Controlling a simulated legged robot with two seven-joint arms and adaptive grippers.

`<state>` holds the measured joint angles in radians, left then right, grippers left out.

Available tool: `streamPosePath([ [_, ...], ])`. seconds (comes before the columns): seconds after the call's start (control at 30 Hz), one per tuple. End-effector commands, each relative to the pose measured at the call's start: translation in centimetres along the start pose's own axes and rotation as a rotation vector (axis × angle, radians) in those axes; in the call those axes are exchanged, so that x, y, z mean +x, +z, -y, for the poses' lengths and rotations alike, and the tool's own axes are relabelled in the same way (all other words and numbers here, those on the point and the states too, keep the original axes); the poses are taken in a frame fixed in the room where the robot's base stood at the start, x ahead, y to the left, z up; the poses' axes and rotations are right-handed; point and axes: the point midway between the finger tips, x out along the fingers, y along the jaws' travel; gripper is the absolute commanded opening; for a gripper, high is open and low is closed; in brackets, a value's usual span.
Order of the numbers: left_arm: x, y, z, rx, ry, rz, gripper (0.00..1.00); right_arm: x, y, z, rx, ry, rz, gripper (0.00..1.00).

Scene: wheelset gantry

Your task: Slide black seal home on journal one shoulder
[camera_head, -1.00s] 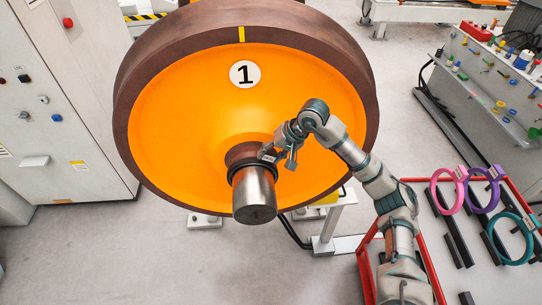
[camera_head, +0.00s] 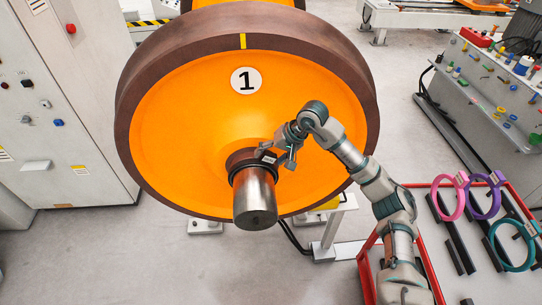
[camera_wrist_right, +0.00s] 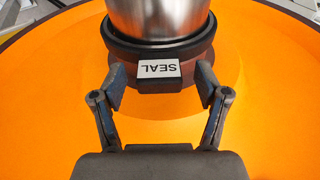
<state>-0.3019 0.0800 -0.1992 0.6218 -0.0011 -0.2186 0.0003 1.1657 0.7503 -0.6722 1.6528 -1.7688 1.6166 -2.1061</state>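The black seal (camera_head: 238,174) is a ring around the shiny steel journal (camera_head: 255,200) of the orange wheel marked 1 (camera_head: 180,120). It sits at the journal's inner end, by the dark brown shoulder (camera_head: 240,157); any gap there is too small to tell. Its tab with the white SEAL label shows in the right wrist view (camera_wrist_right: 159,69). My right gripper (camera_wrist_right: 160,90) is at the tab, one finger on each side. The fingers are spread wider than the label and look open. It also shows in the head view (camera_head: 277,157). My left gripper is not in view.
A red-framed rack (camera_head: 427,268) at the lower right holds pink (camera_head: 440,199), purple (camera_head: 498,199) and teal (camera_head: 490,246) rings. A grey cabinet (camera_head: 90,100) stands at the left. A tool bench (camera_head: 490,85) is at the upper right. The floor at lower left is clear.

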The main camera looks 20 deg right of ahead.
Motion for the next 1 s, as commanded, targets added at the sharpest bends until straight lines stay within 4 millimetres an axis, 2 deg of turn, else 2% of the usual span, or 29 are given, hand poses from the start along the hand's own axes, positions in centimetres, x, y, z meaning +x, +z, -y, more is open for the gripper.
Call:
streamPosePath([
  [0.2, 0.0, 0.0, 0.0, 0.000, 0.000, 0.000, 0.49, 0.1, 0.0, -0.1, 0.001, 0.002, 0.002, 0.74],
  [0.33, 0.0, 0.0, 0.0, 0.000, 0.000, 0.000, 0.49, -0.9, -0.1, -0.1, 0.001, 0.001, -0.001, 0.74],
  [0.73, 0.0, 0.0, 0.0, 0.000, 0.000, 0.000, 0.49, -9.2, -0.1, -0.1, 0.001, 0.000, -0.003, 0.74],
  [0.83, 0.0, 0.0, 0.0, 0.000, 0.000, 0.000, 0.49, -10.6, -0.2, -0.1, 0.001, -0.001, -0.002, 0.74],
  [1.0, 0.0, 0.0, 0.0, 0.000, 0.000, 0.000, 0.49, -11.8, -0.1, -0.1, 0.001, 0.000, 0.001, 0.74],
])
